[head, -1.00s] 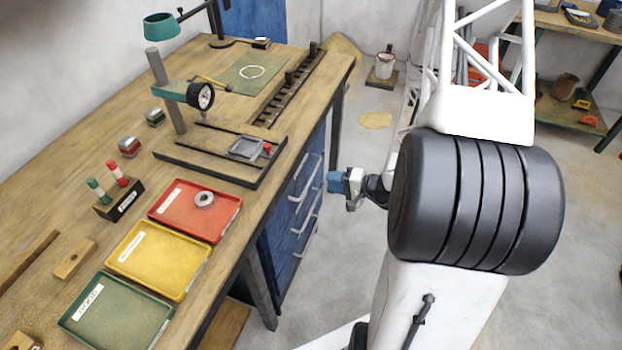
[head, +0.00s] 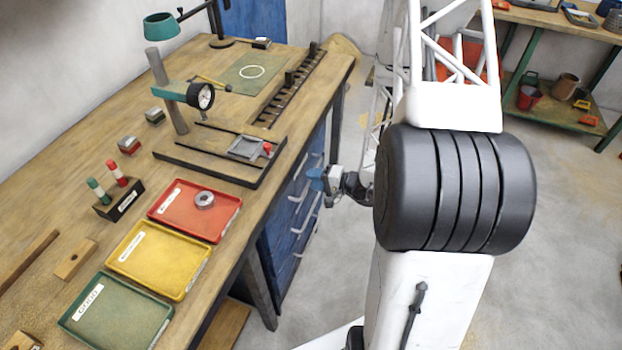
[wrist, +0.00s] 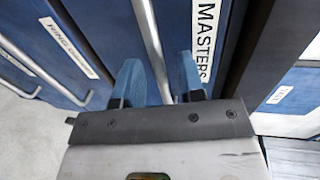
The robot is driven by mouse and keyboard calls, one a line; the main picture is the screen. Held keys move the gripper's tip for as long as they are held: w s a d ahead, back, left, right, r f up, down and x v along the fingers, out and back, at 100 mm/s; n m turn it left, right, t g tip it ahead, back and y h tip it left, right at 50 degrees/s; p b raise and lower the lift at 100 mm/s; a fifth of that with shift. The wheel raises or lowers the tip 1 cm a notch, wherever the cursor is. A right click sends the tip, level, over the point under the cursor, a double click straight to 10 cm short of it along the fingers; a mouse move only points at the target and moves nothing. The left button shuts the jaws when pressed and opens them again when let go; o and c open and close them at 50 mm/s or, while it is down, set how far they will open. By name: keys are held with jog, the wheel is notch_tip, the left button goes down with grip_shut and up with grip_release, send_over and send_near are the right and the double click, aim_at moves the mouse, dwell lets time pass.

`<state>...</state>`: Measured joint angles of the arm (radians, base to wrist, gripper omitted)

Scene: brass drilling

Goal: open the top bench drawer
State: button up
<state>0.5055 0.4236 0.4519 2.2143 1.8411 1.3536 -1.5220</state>
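The blue bench drawers (head: 287,215) stand under the right side of the workbench, with pale bar handles, and look shut. In the wrist view, a drawer front labelled "MASTERS" (wrist: 205,40) has a metal bar handle (wrist: 150,38). Another labelled drawer front (wrist: 68,48), with its own handle (wrist: 18,66), lies to its left. My gripper (wrist: 159,72) is open, its blue fingers on either side of the "MASTERS" handle as seen from the wrist. Whether they touch it I cannot tell. In the head view my gripper (head: 314,182) is close to the drawer fronts and partly covers the handles.
The wooden workbench (head: 130,185) carries red (head: 170,220), yellow (head: 140,275) and green (head: 95,325) trays and a dial gauge stand (head: 175,105). A dark frame edge (wrist: 258,60) runs beside the "MASTERS" drawer. Open floor (head: 555,230) lies right of my arm.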

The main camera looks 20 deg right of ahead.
jog(key=shift+w+a+f, duration=0.15)
jog(key=shift+w+a, duration=0.3)
jog(key=shift+a, duration=0.05)
grip_shut()
